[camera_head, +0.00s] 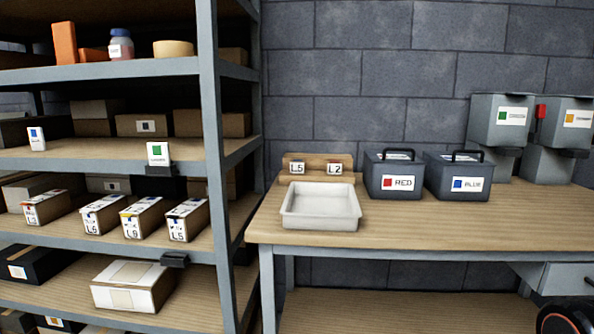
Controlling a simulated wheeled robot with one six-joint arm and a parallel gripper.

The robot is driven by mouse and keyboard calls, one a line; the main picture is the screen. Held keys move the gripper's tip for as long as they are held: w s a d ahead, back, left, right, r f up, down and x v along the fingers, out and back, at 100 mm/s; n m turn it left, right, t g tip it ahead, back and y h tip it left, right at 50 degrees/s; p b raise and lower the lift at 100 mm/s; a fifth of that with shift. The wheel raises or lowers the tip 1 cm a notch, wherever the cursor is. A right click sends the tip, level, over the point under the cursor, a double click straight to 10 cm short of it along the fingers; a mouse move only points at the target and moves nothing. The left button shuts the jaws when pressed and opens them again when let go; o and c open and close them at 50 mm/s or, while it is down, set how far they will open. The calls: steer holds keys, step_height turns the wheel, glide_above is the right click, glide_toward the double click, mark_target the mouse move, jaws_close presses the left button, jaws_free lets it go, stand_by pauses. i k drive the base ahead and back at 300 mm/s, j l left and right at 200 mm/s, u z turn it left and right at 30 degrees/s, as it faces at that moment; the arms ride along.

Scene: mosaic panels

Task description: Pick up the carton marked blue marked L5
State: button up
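The carton marked L5 (187,221), with what looks like a blue mark on its label, stands on the middle shelf of the rack at the left. It is the rightmost of a row of small cartons, near the rack's front upright. Beside it on the left is the carton marked L8 (143,218), with a yellow-orange mark. Further left are the carton that reads L6 (103,215) and a red-marked carton (46,207) whose text is hard to read. My gripper is not in view.
The rack upright (212,140) stands just right of the L5 carton. A white tray (322,222), a wooden holder with L5 and L2 tags (301,181), a RED box (381,190) and a BLUE box (475,190) stand on the bench (430,230). The bench front is clear.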

mark_target(181, 229)
steer(key=u, duration=1.45)
